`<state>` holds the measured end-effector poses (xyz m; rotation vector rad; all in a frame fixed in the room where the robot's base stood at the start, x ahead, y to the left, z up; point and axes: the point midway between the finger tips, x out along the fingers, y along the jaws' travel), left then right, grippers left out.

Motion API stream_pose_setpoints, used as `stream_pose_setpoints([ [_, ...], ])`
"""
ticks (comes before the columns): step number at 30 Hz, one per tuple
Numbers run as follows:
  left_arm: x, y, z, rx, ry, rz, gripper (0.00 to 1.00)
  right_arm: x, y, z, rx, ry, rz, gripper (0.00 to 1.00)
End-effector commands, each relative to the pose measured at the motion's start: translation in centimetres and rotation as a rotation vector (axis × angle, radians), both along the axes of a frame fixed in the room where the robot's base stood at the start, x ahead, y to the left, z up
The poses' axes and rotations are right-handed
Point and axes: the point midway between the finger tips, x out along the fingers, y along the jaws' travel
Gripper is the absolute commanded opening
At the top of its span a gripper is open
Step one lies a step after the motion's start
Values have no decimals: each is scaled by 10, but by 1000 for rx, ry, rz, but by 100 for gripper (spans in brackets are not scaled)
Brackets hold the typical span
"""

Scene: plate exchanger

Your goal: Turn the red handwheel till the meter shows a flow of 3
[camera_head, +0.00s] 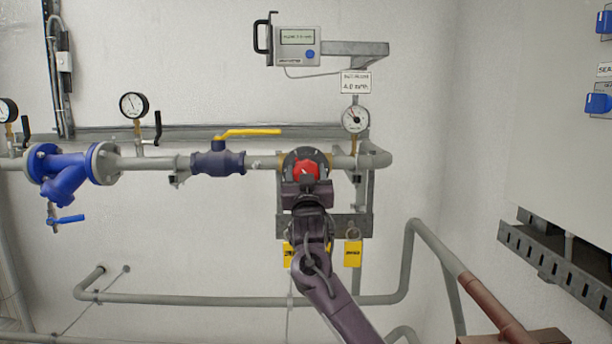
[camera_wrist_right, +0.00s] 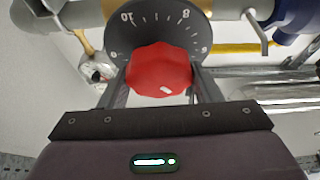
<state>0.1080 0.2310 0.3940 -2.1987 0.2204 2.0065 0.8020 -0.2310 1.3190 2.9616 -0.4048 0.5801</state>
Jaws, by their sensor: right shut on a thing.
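The red handwheel (camera_head: 306,169) sits on the grey pipe in front of a dark round dial (camera_head: 291,158). In the right wrist view the handwheel (camera_wrist_right: 160,72) fills the space between my fingers, and the numbered dial (camera_wrist_right: 150,25) shows behind it. My right gripper (camera_head: 306,180) is shut on the handwheel, one finger on each side (camera_wrist_right: 160,85). The meter (camera_head: 298,45) hangs on the wall above, with a greenish screen whose digits are too small to read surely. My left gripper is not in view.
A round gauge (camera_head: 355,119) and a sign (camera_head: 356,83) reading about 4.0 are right of the handwheel. A valve with a yellow lever (camera_head: 248,132) is on the pipe to its left. Yellow tags (camera_head: 353,253) hang below. A white cabinet (camera_head: 560,130) stands at right.

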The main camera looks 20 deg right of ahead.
Motion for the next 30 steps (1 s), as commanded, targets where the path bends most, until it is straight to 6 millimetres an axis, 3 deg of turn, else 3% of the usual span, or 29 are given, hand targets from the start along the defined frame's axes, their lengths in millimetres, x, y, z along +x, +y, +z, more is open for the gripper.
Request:
stream_pose_setpoints([
  [3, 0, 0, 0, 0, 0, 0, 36, 1, 0, -2, 0, 4, 0, 35],
  [4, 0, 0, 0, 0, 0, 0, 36, 1, 0, -2, 0, 4, 0, 60],
  [9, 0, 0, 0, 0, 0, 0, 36, 0, 0, -1, -1, 4, 0, 79],
  [20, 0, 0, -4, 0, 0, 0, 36, -5, 2, -5, -1, 1, 0, 79],
  [30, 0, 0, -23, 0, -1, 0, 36, -49, 14, -26, -1, 1, 3, 79],
])
